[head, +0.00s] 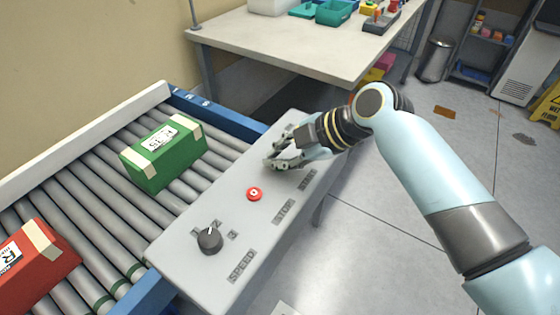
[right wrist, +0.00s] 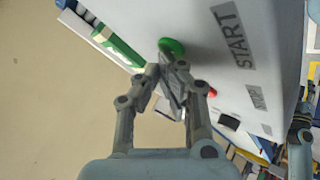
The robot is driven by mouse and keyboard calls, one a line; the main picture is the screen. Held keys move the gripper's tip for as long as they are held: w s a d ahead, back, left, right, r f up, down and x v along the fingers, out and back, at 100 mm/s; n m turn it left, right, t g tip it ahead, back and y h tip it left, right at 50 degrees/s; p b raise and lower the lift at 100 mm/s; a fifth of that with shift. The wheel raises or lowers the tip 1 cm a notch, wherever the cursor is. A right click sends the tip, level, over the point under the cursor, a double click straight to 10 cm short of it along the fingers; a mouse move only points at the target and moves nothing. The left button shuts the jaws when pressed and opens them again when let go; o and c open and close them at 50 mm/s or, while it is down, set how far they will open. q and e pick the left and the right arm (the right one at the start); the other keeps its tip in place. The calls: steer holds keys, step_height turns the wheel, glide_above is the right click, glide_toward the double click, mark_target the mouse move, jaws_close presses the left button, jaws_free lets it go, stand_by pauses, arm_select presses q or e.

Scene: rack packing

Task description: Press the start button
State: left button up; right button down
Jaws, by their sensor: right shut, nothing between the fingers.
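The grey control panel (head: 205,205) stands beside the roller conveyor. In the right wrist view, the round green button (right wrist: 172,46) sits beside the START label (right wrist: 231,34). In the head view my right gripper hides this button. My right gripper (head: 272,163) is shut and empty over the far part of the panel. In the right wrist view its fingertips (right wrist: 172,72) overlap the near edge of the green button; I cannot tell whether they touch it. A red button (head: 254,194) lies nearer on the panel. My left gripper is not in view.
A black speed knob (head: 210,240) sticks up at the panel's near end. A green box (head: 163,153) and a red box (head: 32,265) lie on the conveyor rollers (head: 100,215). A table (head: 310,45) with bins stands behind. Open floor lies right of the panel.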

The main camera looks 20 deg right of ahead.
steer(key=shift+r+p, duration=0.55)
steer(key=shift+r, duration=0.2)
steer(key=shift+r, duration=0.1)
step_height(320, 180, up, 5)
steer(key=p, duration=0.4)
stand_by(0.3)
